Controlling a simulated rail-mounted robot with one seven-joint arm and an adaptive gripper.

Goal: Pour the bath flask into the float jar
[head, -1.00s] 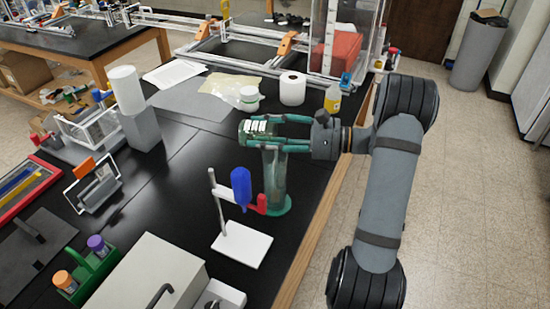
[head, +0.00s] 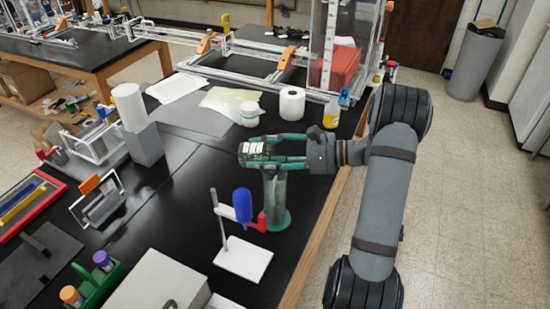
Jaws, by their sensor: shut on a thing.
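My gripper (head: 262,148) has its teal fingers shut on a small, clear greenish vessel with white markings, seemingly the bath flask (head: 255,149). The flask looks tipped onto its side, though the fingers cover part of it. Directly below in the picture stands a tall, clear greenish cylinder with a round teal foot, seemingly the float jar (head: 276,200). It is upright on the black bench, and the gripper and flask hide its mouth. I cannot tell whether the flask touches the jar or whether liquid is running.
Close left of the jar is a white-based stand (head: 244,259) with a blue bulb (head: 242,205) and red clamp. The bench's wooden edge (head: 318,230) runs along the right.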

